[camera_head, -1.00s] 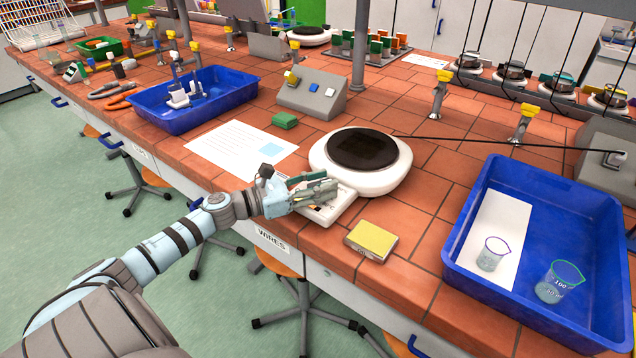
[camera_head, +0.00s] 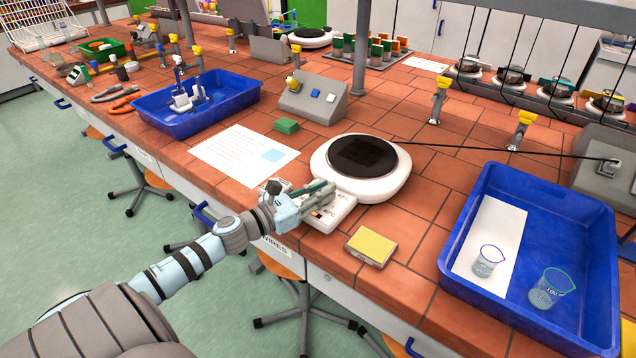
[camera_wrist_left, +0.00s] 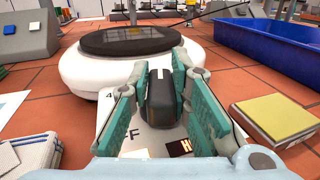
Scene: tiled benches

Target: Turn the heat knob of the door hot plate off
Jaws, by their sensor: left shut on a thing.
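The hot plate (camera_head: 390,188) is white with a round black top and stands near the front edge of the bench. It also shows in the left wrist view (camera_wrist_left: 90,70). Its control panel (camera_head: 338,213) juts toward the bench edge. The dark heat knob (camera_wrist_left: 160,97) sits on the panel between my left gripper's fingers, with part of an "OFF" and an "H" label beside it. My left gripper (camera_head: 322,194) is over the panel, and it also shows in the left wrist view (camera_wrist_left: 160,100), shut on the knob. In the head view the fingers hide the knob. My right gripper is not in view.
A yellow-topped box (camera_head: 371,246) lies to the right of the panel. A blue tray (camera_head: 462,215) with two beakers stands farther right. A white sheet (camera_head: 225,148) and a green block (camera_head: 286,125) lie at left. A black cable (camera_head: 480,147) runs right from the plate.

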